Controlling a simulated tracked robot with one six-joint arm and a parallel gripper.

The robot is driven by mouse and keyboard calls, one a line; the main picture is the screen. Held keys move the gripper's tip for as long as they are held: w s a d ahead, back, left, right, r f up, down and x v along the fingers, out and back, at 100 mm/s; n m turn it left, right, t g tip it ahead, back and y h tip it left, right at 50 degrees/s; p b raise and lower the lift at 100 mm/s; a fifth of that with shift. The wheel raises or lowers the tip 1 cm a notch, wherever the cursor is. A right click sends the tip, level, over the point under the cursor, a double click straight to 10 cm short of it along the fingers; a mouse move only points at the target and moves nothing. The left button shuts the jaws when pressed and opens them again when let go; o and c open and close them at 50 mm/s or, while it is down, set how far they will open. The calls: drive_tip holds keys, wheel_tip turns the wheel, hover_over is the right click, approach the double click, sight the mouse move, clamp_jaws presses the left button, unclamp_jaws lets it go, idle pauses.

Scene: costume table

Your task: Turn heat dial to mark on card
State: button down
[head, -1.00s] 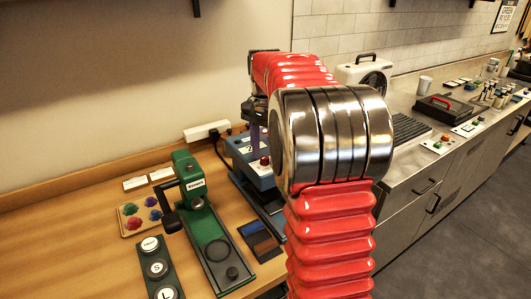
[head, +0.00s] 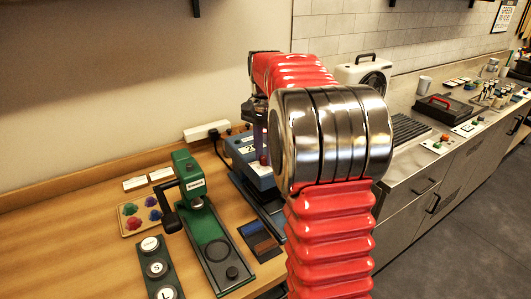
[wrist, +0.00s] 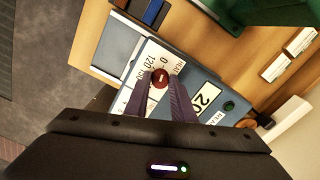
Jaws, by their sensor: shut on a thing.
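The heat dial (wrist: 157,75) is a small round red knob with a light mark on its face. It sits on a white panel (wrist: 133,85) printed with HEAT and 0-120, on the blue machine (wrist: 190,66). My gripper (wrist: 156,85) has its two purple fingers on either side of the dial, shut on it. In the head view, the blue machine (head: 257,178) is partly hidden behind my arm, and I cannot make out the dial's pointer setting.
A green press (head: 188,180) stands left of the machine, with a strip of round S and L pieces (head: 157,269) and a tray of coloured pieces (head: 128,224) nearby. A power strip (head: 206,131) lies by the wall. The front left tabletop is clear.

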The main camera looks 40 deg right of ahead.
sight(264, 157)
drive_tip(key=shift+n, duration=0.5)
drive_tip(key=n, duration=0.9)
idle(0.4)
drive_tip(key=c, duration=1.5)
unclamp_jaws()
wheel_tip(264, 157, up, 14)
drive_tip(key=shift+f, duration=0.15)
